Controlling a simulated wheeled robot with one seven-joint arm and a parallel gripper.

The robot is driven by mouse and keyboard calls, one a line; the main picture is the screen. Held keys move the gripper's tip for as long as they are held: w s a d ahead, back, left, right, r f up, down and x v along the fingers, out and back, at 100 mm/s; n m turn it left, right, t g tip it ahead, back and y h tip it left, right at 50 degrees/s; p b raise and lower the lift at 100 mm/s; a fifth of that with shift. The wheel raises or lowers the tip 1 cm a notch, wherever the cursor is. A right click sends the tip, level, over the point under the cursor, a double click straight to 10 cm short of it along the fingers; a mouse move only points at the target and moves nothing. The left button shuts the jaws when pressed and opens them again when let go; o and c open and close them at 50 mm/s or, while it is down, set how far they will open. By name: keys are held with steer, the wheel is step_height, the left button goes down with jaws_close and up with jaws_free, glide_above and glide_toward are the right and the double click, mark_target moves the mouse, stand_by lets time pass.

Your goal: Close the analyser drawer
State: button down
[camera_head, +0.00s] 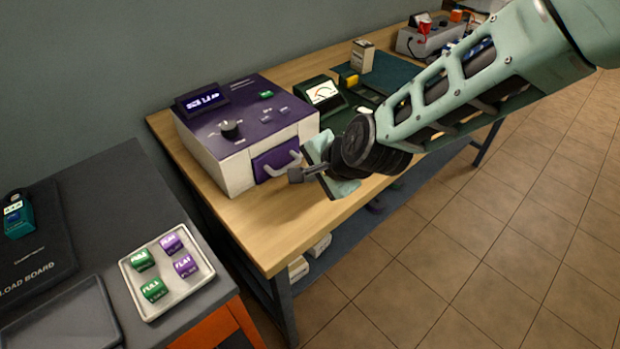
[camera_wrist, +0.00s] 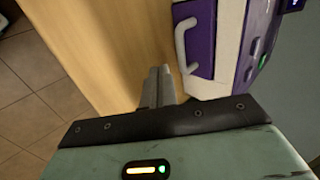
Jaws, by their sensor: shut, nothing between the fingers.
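The analyser (camera_head: 215,150) is a white box with a purple top, a screen and a black knob, standing on the wooden bench. Its purple drawer (camera_head: 268,168) is in the front face and has a pale curved handle (camera_head: 291,164). The drawer front looks flush or nearly flush; I cannot tell whether a small gap remains. In the wrist view the drawer (camera_wrist: 201,38) and its handle (camera_wrist: 181,45) are at the upper right. My gripper (camera_head: 291,175) is shut and empty, its fingertips close to the handle. The fingers also show in the wrist view (camera_wrist: 160,72); contact is unclear.
A meter (camera_head: 322,93) stands right of the analyser, with a small box (camera_head: 362,56) behind. At the left, a grey table holds a white tray (camera_head: 151,312) with several green and purple cells. The bench front edge (camera_head: 310,247) lies below my gripper; tiled floor is clear at right.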

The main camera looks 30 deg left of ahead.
steer(key=b+v, duration=0.1)
steer(key=v, duration=0.8)
steer(key=shift+d+r+b, duration=0.2)
steer(key=shift+r+b, duration=0.05)
steer(key=shift+b, duration=0.05)
